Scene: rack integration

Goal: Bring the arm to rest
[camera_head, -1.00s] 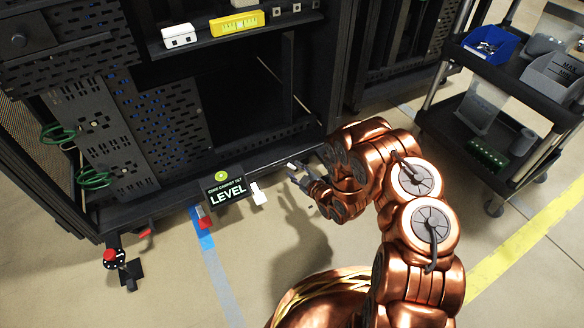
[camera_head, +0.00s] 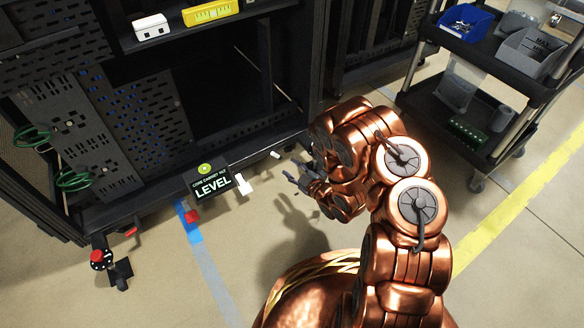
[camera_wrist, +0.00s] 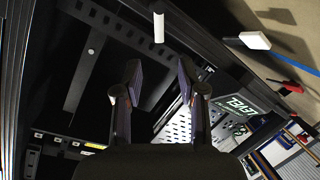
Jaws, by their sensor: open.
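My copper arm (camera_head: 405,205) reaches from the bottom right toward the front of the black rack. My gripper (camera_head: 292,172) is open near the rack's lower front edge, to the right of the LEVEL sign. In the wrist view my gripper (camera_wrist: 158,85) shows two dark fingers spread apart with nothing between them. A small white piece (camera_wrist: 158,28) lies beyond the fingertips in the wrist view. In the head view a small white piece (camera_head: 275,155) shows on the rack's lower edge, apart from the fingers.
The black rack (camera_head: 290,115) stands close in front. The LEVEL sign (camera_head: 213,187) and a white-ended tool (camera_head: 241,184) sit at its base. A black cart (camera_head: 440,100) with bins stands at the right. Floor between arm and cart is partly clear.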

